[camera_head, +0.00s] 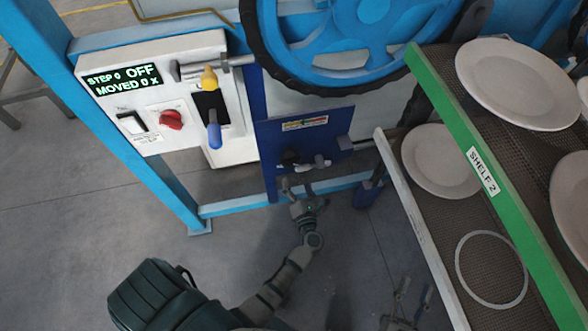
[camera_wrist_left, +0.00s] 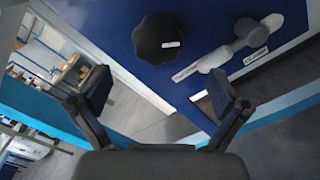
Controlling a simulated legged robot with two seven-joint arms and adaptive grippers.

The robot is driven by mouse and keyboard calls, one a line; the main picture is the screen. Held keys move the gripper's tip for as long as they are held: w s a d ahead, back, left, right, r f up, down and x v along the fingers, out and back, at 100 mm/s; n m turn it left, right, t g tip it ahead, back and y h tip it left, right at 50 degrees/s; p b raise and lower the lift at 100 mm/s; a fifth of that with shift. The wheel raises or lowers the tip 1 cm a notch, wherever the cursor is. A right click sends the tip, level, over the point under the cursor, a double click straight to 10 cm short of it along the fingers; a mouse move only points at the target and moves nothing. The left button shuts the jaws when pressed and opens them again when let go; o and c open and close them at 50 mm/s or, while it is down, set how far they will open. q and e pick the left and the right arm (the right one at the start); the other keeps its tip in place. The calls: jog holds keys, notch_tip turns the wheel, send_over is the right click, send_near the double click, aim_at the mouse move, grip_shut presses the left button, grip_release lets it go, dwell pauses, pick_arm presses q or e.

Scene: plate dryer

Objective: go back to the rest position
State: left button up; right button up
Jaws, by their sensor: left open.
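My left gripper (camera_head: 305,190) is open and empty, low in front of the blue panel (camera_head: 275,132) below the wheel. In the left wrist view its two fingers (camera_wrist_left: 157,95) stand wide apart with nothing between them. Beyond them a black knob (camera_wrist_left: 158,37) and a whitish handle with a grey knob (camera_wrist_left: 249,31) sit on the blue panel, apart from the fingers. My right gripper (camera_head: 413,296) is dim at the bottom edge, left of the shelf; its fingers appear spread and empty.
A white control box (camera_head: 160,75) reads "STEP 0 OFF, MOVED 0 x" and carries a red knob (camera_head: 171,119) and a blue-ended lever (camera_head: 214,130). A blue wheel (camera_head: 345,35) is above. The green-edged shelf (camera_head: 455,125) with plates (camera_head: 515,82) stands right.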

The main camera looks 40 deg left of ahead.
pick_arm(q)
jog(key=shift+v, duration=1.15)
